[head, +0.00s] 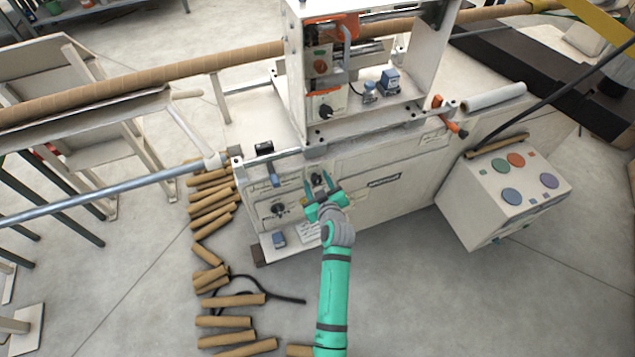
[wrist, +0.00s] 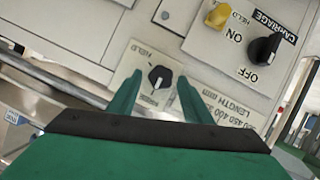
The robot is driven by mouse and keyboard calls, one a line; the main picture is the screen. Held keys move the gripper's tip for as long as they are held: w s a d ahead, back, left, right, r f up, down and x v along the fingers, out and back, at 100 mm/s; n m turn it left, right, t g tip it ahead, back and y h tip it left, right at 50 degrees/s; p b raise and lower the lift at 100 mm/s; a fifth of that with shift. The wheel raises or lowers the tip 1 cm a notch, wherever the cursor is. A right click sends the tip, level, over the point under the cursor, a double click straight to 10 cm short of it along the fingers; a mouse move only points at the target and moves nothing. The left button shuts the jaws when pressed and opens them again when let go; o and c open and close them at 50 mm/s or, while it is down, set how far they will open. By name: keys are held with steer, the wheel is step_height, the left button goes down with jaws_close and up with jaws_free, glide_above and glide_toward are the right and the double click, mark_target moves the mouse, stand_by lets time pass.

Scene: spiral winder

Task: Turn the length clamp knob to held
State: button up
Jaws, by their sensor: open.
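The length clamp knob (wrist: 160,78) is black and round on a pale plate in the wrist view. One label above it reads HELD; the label below is too small to read surely. A pale mark on the knob seems to point down, toward that lower label. My gripper (wrist: 158,80) is open, with one green finger on each side of the knob in this view. I cannot tell whether they touch it. In the head view the knob (head: 317,179) shows at the machine's front panel, just beyond my gripper (head: 320,187).
A black carriage knob (wrist: 264,50) marked ON and OFF and a yellow lamp (wrist: 217,16) sit nearby. A length scale (wrist: 225,108) is right of the clamp knob. A button box (head: 505,190) stands at right. Cardboard tubes (head: 215,200) lie on the floor at left.

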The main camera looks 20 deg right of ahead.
steer(key=c, duration=1.1)
steer(key=shift+o, duration=0.2)
